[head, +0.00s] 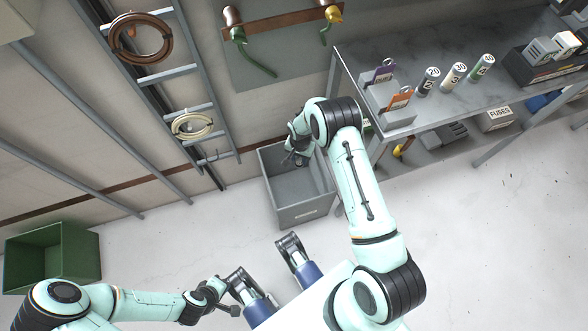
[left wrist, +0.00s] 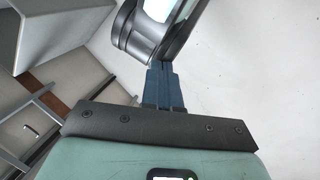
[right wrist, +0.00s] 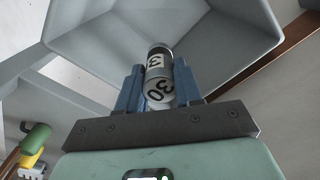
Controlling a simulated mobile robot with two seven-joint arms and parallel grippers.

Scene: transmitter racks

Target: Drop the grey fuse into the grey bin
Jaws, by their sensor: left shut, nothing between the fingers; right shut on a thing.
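The grey bin (head: 298,215) stands on the floor left of the bench; it is open on top. My right gripper (head: 294,158) is over the bin's opening, pointing down into it. In the right wrist view, my right gripper (right wrist: 160,85) is shut on the grey fuse (right wrist: 159,62), a pale cylinder with a grey band and black numbers. The bin's inner walls (right wrist: 100,35) spread out beyond the fuse. In the head view the fuse cannot be made out. My left gripper (left wrist: 165,85) is shut and empty, low and away from the bin.
A green bin (head: 55,255) stands on the floor at the left. A ladder (head: 165,75) leans on the back wall. The floor at the lower right is clear.

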